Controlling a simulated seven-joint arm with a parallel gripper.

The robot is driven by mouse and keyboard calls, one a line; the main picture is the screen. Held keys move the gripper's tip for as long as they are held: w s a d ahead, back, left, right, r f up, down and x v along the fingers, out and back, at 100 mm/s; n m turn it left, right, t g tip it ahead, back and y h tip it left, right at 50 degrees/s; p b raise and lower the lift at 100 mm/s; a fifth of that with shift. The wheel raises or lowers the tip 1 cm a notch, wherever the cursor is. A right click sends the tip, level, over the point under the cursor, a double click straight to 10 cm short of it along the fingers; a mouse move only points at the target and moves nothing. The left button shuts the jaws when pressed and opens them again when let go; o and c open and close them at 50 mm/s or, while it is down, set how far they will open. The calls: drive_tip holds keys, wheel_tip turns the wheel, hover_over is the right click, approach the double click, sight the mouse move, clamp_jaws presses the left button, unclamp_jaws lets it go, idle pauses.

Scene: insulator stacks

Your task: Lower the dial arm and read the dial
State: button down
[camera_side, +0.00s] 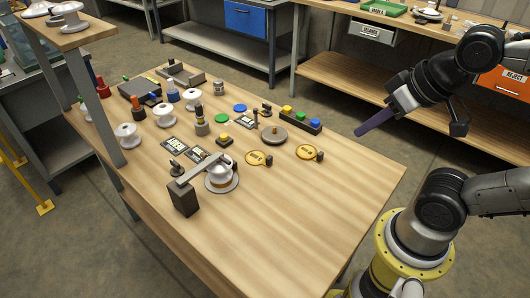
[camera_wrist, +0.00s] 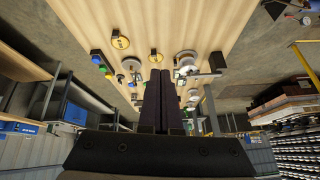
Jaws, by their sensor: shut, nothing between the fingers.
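A grey dial arm (camera_side: 197,169) extends from a dark upright block (camera_side: 183,198) toward a white insulator (camera_side: 222,174) on a round base plate. Its end is over or beside the insulator's top; I cannot tell whether they touch. A dial face is too small to make out. In the wrist view the insulator (camera_wrist: 186,66) and the dark block (camera_wrist: 217,62) show to the right of my fingers. My gripper (camera_side: 359,132) is shut and empty, its dark purple fingers held in the air off the table's right side, well apart from the dial arm. The fingers also show in the wrist view (camera_wrist: 160,73).
Round yellow tags (camera_side: 258,158) (camera_side: 307,152), a grey disc (camera_side: 273,135) and a button box (camera_side: 300,120) stand beyond the insulator. White spools (camera_side: 127,135) and bottles crowd the left. A shelf post (camera_side: 100,100) rises at the left edge. The table's near right is bare.

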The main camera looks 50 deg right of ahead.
drive_tip(key=shift+s+d+f+n+g, duration=0.1)
drive_tip(key=shift+s+f+n+g, duration=0.2)
drive_tip(key=shift+s+n, duration=0.35)
drive_tip(key=c, duration=1.4)
unclamp_jaws()
drive_tip(key=shift+n, duration=0.25)
drive_tip(key=o, duration=0.3)
drive_tip(key=shift+r, duration=0.3)
drive_tip(key=shift+o, duration=1.1)
drive_tip(key=r, duration=0.1)
drive_tip(key=w+r, duration=0.2)
drive_tip(key=shift+a+r, duration=0.25)
drive_tip(key=shift+a, duration=0.1)
drive_tip(key=w+a+r, duration=0.1)
drive_tip(key=w+r, duration=0.3)
drive_tip(key=w, duration=0.1)
drive_tip(key=g+y, duration=0.2)
drive_tip(key=g, duration=0.4)
hover_over(225, 159)
drive_tip(key=d, duration=0.3)
wheel_tip(225, 159, down, 10)
drive_tip(key=f, duration=0.5)
drive_tip(key=a+f, duration=0.1)
drive_tip(key=f, duration=0.4)
drive_tip(key=a+f, duration=0.1)
drive_tip(key=f, duration=0.3)
drive_tip(key=shift+a+f, duration=0.25)
drive_tip(key=shift+c, duration=0.2)
clamp_jaws()
